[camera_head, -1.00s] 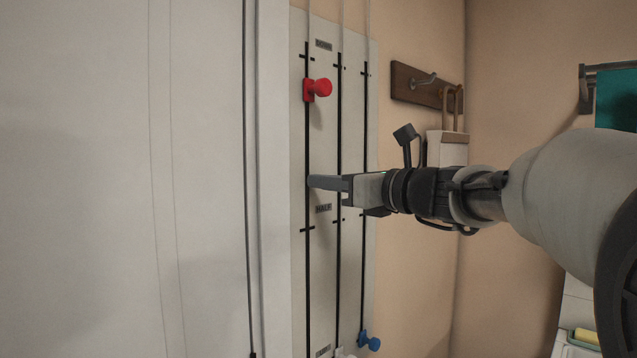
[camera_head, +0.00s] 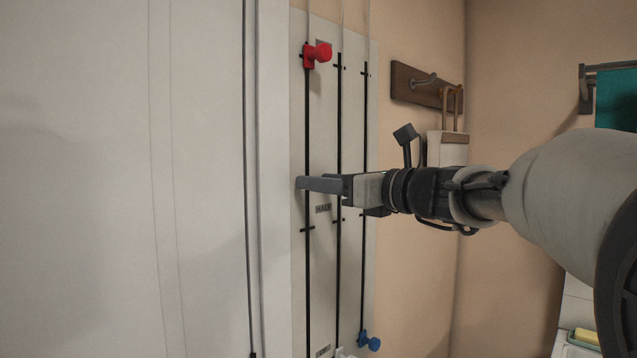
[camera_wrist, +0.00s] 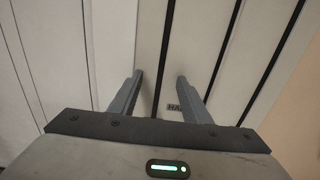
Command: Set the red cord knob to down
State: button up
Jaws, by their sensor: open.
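The red knob (camera_head: 318,54) sits on the leftmost of three dark vertical slots, near the upper tick mark at the top of the pale board (camera_head: 325,120). My gripper (camera_head: 320,185) is open and empty in front of the board, well below the red knob, just above the HALF label (camera_head: 323,209). In the wrist view my gripper's two fingers (camera_wrist: 157,95) are spread on either side of a dark slot, with nothing between them. The red knob is out of the wrist view.
A blue knob (camera_head: 370,341) is low on the rightmost slot. A white knob (camera_head: 342,352) shows partly at the bottom edge. A wooden hook rack (camera_head: 425,87) hangs right of the board. A white panel (camera_head: 130,180) fills the left side.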

aim_at(306, 128)
notch_tip(306, 128, up, 10)
jog(key=p, duration=0.3)
dwell(0.6)
